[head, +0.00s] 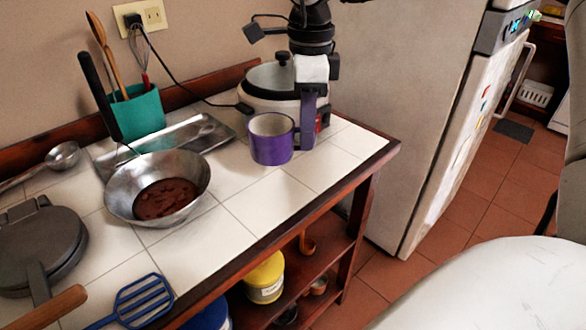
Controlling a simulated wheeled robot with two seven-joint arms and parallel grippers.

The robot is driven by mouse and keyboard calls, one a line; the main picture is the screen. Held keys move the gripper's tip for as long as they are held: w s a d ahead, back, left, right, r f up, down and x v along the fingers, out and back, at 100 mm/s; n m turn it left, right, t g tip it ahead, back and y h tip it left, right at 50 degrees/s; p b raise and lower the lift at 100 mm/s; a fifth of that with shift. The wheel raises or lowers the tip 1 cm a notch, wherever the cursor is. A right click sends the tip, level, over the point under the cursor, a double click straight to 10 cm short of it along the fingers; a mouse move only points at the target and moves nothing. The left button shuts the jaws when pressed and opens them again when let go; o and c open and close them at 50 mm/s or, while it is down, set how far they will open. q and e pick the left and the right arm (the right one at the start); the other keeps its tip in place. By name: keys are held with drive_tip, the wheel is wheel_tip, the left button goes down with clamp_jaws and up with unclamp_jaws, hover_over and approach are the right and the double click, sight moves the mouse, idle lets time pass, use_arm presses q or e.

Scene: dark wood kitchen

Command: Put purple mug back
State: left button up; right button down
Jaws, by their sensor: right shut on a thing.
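The purple mug (271,140) is upright at the back right of the white tiled counter, with a pale inside. It is on or just above the tiles; I cannot tell which. My right gripper (306,135) comes down from above and is shut on the mug at its right side, where the handle is. The gripper partly covers the handle. My left gripper is not in view.
A rice cooker (262,92) stands close behind the mug. A metal pan (196,186) with brown food, a metal tray (215,134) and a teal utensil holder (138,112) are to the left. Bare tiles (338,172) lie in front right; a fridge (410,100) stands beyond.

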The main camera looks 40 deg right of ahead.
wheel_tip(320, 180, down, 7)
drive_tip(key=shift+r, duration=0.1)
idle(0.3)
drive_tip(key=shift+f, duration=0.3)
drive_tip(key=c, duration=1.9)
unclamp_jaws()
drive_tip(key=shift+r, duration=0.1)
drive_tip(key=shift+o, duration=0.2)
drive_tip(key=shift+r, duration=0.1)
wheel_tip(320, 180, up, 12)
drive_tip(key=shift+r, duration=0.1)
